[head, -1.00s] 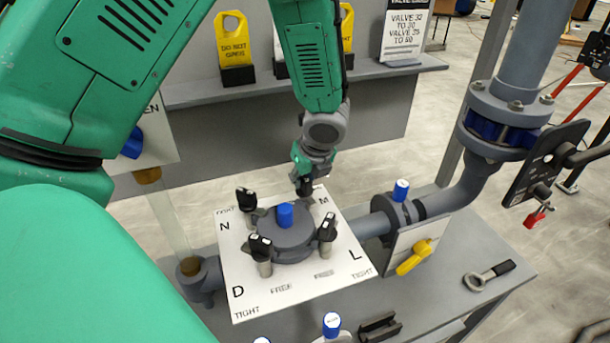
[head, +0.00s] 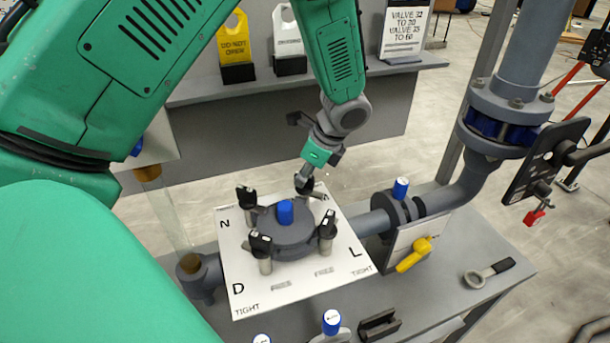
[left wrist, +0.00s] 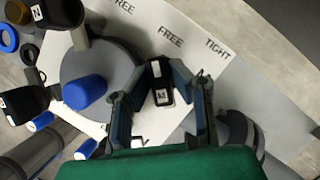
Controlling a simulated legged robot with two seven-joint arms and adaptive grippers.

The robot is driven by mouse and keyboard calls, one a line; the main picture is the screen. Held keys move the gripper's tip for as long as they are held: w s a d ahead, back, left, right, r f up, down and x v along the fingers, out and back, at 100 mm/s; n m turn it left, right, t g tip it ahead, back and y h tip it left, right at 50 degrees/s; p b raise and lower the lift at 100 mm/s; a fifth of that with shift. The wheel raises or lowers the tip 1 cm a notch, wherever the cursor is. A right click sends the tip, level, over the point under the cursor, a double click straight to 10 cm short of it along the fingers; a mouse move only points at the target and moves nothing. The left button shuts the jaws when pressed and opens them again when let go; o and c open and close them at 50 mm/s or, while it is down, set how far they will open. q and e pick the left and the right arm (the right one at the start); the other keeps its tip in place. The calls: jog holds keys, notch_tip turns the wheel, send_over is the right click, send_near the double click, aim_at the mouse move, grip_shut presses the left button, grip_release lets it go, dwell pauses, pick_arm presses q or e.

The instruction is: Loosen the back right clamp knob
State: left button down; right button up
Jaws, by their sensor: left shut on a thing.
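The filter press lid (head: 290,236) is a round dark grey cover with a blue cap, set on a white plate (head: 335,280). Black clamp knobs stand around it. The back right clamp knob, by the letter M, is mostly hidden behind my left gripper (head: 306,184) in the head view. In the left wrist view this black knob (left wrist: 160,82) with a white label sits between the two fingers of my left gripper (left wrist: 160,78), which are shut on it. My right gripper is not in view.
Other knobs stand close by at back left (head: 247,195), front left (head: 261,246) and front right (head: 327,228). A pipe with a blue-capped fitting (head: 400,188) and a yellow handle (head: 414,254) lie to the right. A shelf with signs stands behind.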

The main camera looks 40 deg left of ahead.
pick_arm(q)
jog(key=shift+w+r, duration=0.1)
jog(key=shift+w, duration=0.1)
jog(key=c, duration=1.5)
grip_release()
jog(key=v, duration=0.4)
jog(key=shift+w, duration=0.2)
jog(key=w+d, duration=0.1)
jog(key=d, duration=0.3)
jog(key=w+d, duration=0.1)
jog(key=d, duration=0.3)
jog(key=w+d, duration=0.1)
jog(key=d, duration=0.3)
jog(key=shift+w+r, duration=0.3)
jog(key=shift+a, duration=0.15)
jog(key=shift+f, duration=0.1)
